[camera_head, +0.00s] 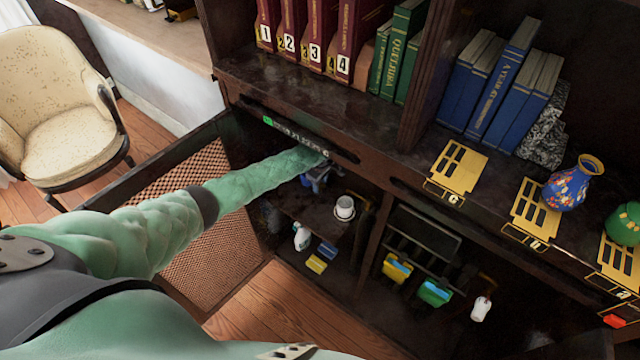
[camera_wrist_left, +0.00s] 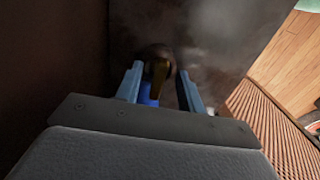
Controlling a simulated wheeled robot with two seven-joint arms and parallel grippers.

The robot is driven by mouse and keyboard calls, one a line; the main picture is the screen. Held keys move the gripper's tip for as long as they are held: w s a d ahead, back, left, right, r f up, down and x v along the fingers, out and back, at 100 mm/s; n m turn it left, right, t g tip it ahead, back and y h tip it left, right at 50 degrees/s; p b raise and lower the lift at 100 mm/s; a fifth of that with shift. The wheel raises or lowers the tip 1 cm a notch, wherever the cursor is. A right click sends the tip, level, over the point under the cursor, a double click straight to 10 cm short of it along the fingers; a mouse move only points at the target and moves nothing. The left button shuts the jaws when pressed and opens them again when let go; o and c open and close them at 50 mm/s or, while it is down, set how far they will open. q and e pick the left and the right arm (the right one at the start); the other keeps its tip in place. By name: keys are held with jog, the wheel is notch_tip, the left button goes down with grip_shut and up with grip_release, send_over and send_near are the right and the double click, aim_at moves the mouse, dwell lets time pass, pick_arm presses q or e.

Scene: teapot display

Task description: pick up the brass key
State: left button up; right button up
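My left arm reaches into the open cabinet in the head view, and my left gripper (camera_head: 318,178) is inside its upper left part, small and dark. In the left wrist view the gripper (camera_wrist_left: 160,70) has its two blue-grey fingers apart. A small dark yellow-brown thing (camera_wrist_left: 158,74) shows between the fingers, with a bright blue piece (camera_wrist_left: 149,94) below it. I cannot tell whether the yellow-brown thing is the brass key, or whether a finger touches it. No brass key can be made out in the head view. My right gripper is not in view.
A white cup (camera_head: 344,208) stands on the cabinet shelf right of my gripper. A white bottle (camera_head: 301,237) stands lower. The mesh cabinet door (camera_head: 165,195) is open on the left. A blue vase (camera_head: 574,184) stands on the ledge at right.

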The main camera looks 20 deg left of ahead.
pick_arm(q)
jog(key=shift+w+a+f, duration=0.1)
jog(key=shift+f, duration=0.4)
jog(key=shift+r, duration=0.1)
grip_shut()
jog(key=shift+r, duration=0.1)
